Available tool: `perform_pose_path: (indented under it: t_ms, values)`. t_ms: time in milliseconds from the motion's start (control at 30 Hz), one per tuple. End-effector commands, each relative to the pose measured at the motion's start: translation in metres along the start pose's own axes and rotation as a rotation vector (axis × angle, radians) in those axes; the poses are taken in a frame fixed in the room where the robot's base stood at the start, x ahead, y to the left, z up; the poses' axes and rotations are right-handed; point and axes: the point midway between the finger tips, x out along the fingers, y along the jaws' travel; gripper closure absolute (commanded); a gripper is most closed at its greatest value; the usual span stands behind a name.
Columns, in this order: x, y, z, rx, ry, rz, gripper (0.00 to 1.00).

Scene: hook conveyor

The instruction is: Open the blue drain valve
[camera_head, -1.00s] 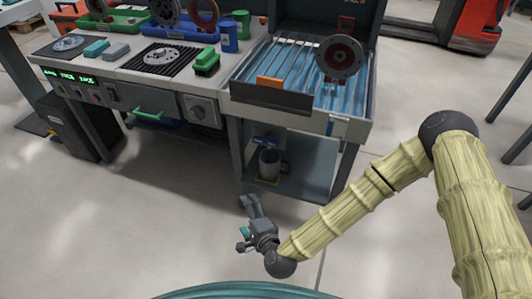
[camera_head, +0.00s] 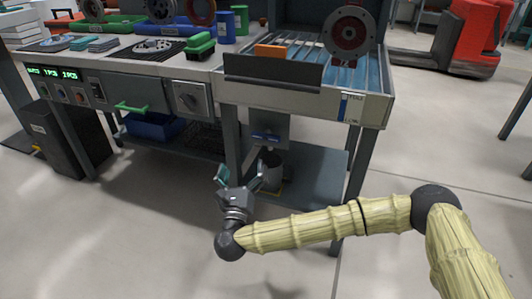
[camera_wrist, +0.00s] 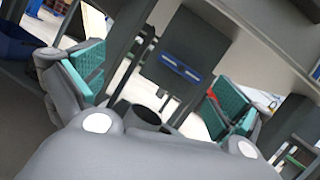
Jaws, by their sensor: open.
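The blue drain valve (camera_head: 265,137) shows as a short blue bar on a grey plate below the washing basin. In the wrist view the blue bar (camera_wrist: 180,67) lies ahead of my gripper, tilted in the picture and unobstructed. My gripper (camera_head: 241,173) is below and left of the valve in the head view, with its fingers spread and empty. In the wrist view my gripper (camera_wrist: 155,86) has its teal pads on either side of the view, with the bar above and between them. It is apart from the valve.
A grey bucket (camera_head: 272,172) stands on the lower shelf (camera_head: 310,178) under the basin, partly hidden by my gripper. Table legs (camera_head: 352,185) frame the valve. The basin's front panel (camera_head: 272,74) overhangs above. The floor in front is clear.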

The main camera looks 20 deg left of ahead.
Motion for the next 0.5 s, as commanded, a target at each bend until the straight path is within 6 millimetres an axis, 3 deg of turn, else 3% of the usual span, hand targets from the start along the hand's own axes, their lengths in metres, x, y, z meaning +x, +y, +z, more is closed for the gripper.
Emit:
perform_pose_path:
  t_ms: [33, 100, 500]
  values:
    - [0.001, -0.001, -0.015, 0.044, -0.004, -0.042, 0.0]
    - [0.007, -0.007, -0.019, 0.1, -0.012, -0.095, 0.0]
    - [0.026, -0.028, -0.026, 0.234, -0.037, -0.225, 0.0]
